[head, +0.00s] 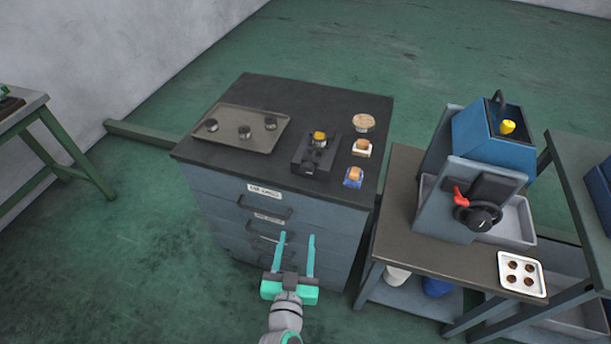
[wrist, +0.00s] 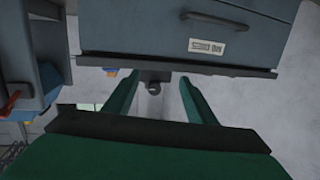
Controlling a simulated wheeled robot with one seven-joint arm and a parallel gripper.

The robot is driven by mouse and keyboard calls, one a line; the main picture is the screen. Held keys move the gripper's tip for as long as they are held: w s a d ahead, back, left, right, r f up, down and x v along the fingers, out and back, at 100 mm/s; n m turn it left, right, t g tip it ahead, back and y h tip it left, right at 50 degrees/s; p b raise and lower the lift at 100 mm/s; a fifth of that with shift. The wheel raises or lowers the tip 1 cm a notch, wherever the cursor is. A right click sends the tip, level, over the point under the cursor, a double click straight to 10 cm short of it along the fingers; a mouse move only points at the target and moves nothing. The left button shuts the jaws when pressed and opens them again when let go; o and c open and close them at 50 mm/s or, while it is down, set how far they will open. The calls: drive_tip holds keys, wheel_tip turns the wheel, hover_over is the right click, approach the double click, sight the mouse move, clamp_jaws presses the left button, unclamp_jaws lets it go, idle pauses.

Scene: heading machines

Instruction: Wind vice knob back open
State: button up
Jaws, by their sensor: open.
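The small dark vice (head: 317,155) sits on the black top of the drawer cabinet, near its front right part. A part with a yellow top (head: 319,136) stands in or on the vice. A small grey knob (head: 308,168) shows at the vice's near end. My gripper (head: 297,237), with teal fingers, is open and empty in front of the cabinet's drawers, apart from the vice. In the wrist view, which looks upside down, the knob (wrist: 153,86) shows small beyond the top's edge, in line with the gap between my fingers (wrist: 157,82).
A blue machine (head: 490,140) with a red lever (head: 460,196) stands on the right bench.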

sight(305, 172)
drive_tip(key=w+r+m+h, duration=0.3)
drive_tip(key=w+r, duration=0.4)
drive_tip(key=shift+t, duration=0.4)
drive_tip(key=x, duration=1)
drive_tip(key=shift+w+a+r, duration=0.15)
drive_tip(key=shift+w+a, duration=0.15)
drive_tip(key=shift+w, duration=0.05)
drive_tip(key=shift+d, duration=0.15)
drive_tip(key=shift+s+a, duration=0.15)
drive_tip(key=shift+a, duration=0.1)
drive_tip(key=c, duration=1)
